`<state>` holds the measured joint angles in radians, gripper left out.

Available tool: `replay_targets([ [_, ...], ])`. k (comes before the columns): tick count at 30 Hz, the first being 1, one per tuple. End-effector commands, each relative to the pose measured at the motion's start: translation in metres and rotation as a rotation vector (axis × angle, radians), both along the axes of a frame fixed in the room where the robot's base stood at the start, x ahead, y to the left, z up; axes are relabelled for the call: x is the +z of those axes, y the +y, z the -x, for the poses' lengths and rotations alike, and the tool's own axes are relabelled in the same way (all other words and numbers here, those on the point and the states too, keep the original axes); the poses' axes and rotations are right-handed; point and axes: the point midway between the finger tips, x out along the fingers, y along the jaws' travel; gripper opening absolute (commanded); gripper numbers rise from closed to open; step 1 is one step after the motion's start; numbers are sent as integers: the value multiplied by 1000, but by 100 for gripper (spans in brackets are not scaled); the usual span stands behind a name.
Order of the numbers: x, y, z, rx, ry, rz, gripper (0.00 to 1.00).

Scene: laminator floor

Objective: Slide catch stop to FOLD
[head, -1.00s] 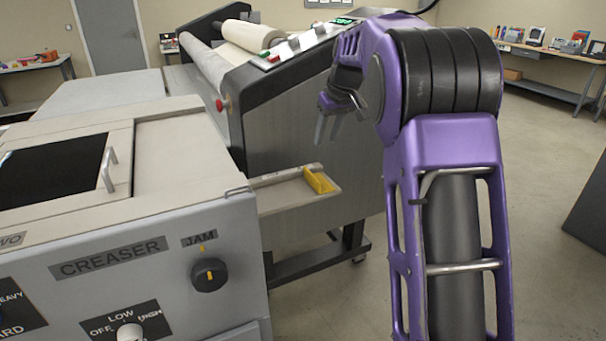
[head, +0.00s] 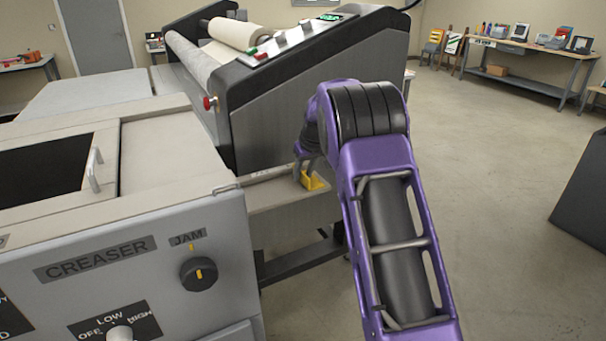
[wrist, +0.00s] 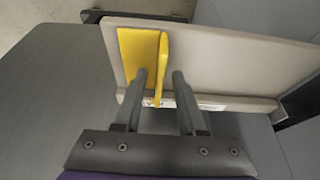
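The yellow catch stop (head: 313,181) is an L-shaped piece with an upright plate, sitting at the right end of the beige catch tray (head: 268,197) on the creaser's side. In the wrist view the stop (wrist: 138,58) stands near the left end of the tray (wrist: 235,62). My gripper (head: 308,172) is over the tray at the stop. In the wrist view its fingers (wrist: 164,82) are open, with the near edge of the stop's upright plate between them, closer to the left finger. Contact is not clear. The FOLD marking is not readable.
The creaser (head: 120,240) with its JAM knob (head: 199,274) stands at the left front. The laminator (head: 285,90) with a red button (head: 209,103) stands behind the tray. Open floor (head: 480,190) lies to the right. A workbench (head: 530,68) is at the back right.

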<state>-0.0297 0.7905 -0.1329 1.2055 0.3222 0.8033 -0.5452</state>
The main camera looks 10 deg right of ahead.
Motion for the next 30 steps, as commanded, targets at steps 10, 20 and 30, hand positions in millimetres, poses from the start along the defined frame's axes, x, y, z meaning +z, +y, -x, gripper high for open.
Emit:
replay_targets([
  [10,-5,1,-2,0,-1,0,40],
  [20,-5,1,-2,0,-1,0,0],
  [30,-5,1,-2,0,0,0,0],
])
